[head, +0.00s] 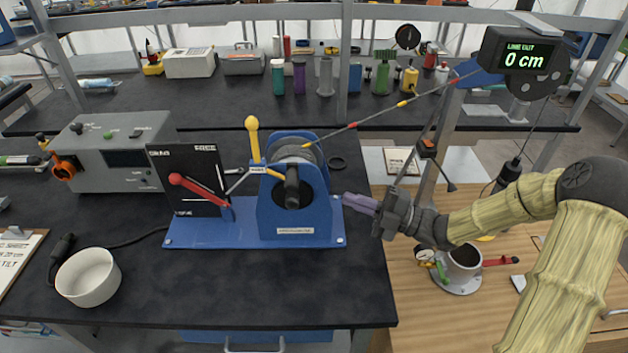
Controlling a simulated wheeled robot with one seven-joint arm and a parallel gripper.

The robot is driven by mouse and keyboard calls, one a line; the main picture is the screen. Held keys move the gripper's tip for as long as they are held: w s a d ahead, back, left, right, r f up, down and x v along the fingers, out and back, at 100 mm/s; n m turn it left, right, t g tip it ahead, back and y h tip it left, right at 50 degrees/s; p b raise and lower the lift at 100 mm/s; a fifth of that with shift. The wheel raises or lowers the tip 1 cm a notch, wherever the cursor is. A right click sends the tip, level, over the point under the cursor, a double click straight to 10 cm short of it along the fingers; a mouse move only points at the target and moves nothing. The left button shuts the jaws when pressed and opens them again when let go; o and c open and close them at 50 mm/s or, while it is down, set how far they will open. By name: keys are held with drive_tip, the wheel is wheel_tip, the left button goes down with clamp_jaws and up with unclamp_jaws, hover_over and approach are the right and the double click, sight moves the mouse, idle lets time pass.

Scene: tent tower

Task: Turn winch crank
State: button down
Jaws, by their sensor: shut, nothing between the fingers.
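The blue winch (290,205) stands on a blue base plate on the dark bench. Its drum (295,152) carries a rope with coloured marks that runs up right to a pulley. A red pointer lever (190,185) lies across a black panel marked "FREE" at one end. My gripper (348,201), with purple fingers, is right of the winch, shut and empty, pointing left at it and apart from the crank.
A display (524,58) reads "0 cm" at upper right. A grey control box (110,150) and a white bowl (88,277) stand left. Coloured bottles (325,78) line the back bench. Bench space before the winch is clear.

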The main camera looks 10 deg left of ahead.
drive_tip(key=s+d+r+n+g+y, duration=0.3)
drive_tip(key=s+d+n+g, duration=0.1)
drive_tip(key=n+g, duration=0.4)
drive_tip(key=shift+s+r, duration=0.25)
drive_tip(key=shift+s, duration=0.05)
drive_tip(key=p, duration=0.4)
approach(293, 182)
drive_tip(key=w+a+r, duration=0.1)
drive_tip(key=a, duration=0.4)
drive_tip(key=shift+a+r, duration=0.3)
drive_tip(key=shift+a, duration=0.1)
drive_tip(key=shift+s+a+r+h, duration=0.15)
drive_tip(key=shift+a+r+h, duration=0.2)
drive_tip(key=shift+r, duration=0.1)
